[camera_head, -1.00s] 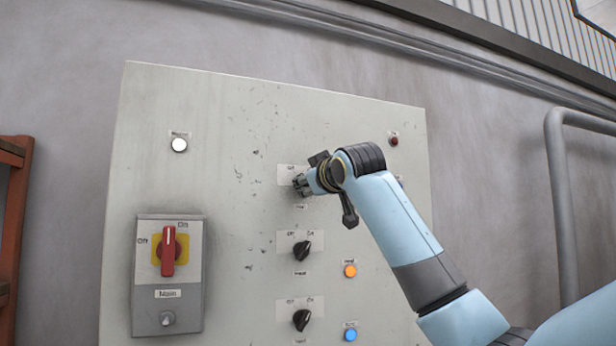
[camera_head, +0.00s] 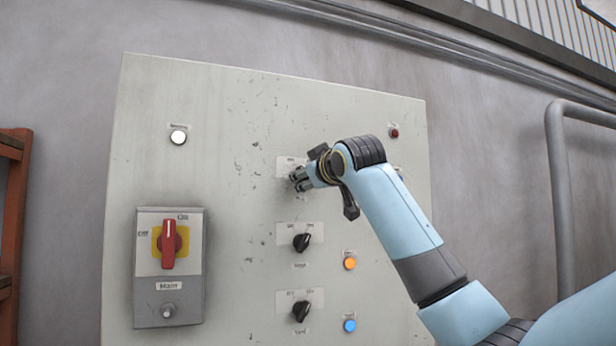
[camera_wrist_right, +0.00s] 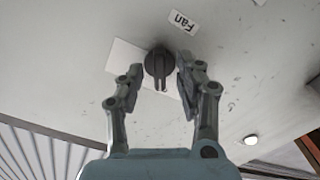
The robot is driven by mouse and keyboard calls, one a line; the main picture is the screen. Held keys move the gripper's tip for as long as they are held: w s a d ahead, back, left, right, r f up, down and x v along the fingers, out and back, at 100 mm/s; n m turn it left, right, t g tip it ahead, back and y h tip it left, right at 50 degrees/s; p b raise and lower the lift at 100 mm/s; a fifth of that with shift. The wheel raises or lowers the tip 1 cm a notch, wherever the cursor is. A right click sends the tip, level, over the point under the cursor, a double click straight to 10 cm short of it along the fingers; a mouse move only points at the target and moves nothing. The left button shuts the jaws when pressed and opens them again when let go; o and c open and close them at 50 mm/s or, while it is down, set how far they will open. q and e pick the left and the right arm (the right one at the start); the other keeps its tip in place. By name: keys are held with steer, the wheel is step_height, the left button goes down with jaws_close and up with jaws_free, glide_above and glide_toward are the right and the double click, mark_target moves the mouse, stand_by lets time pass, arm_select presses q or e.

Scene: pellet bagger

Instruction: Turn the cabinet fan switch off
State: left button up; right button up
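The fan switch is a black rotary knob (camera_wrist_right: 158,66) on a white plate, with a "Fan" label (camera_wrist_right: 183,22) beside it, upside down in the right wrist view. Its grip bar runs roughly up and down in that view. My right gripper (camera_wrist_right: 160,84) is open, with one finger on each side of the knob. The right-hand finger looks very close to it; I cannot tell whether it touches. In the head view my right gripper (camera_head: 299,179) is at the top switch of the column and hides the knob. My left gripper is not in view.
The grey cabinet panel (camera_head: 215,110) also carries two black knobs (camera_head: 301,242) (camera_head: 301,311) below, orange (camera_head: 350,263) and blue (camera_head: 349,325) lamps, a white lamp (camera_head: 178,137) and a red main switch (camera_head: 168,245). A grey pipe rail (camera_head: 561,200) stands at the right.

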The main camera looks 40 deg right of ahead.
steer(key=shift+s, duration=0.1)
steer(key=v, duration=1.1)
steer(key=shift+s+a, duration=0.2)
steer(key=shift+s, duration=0.2)
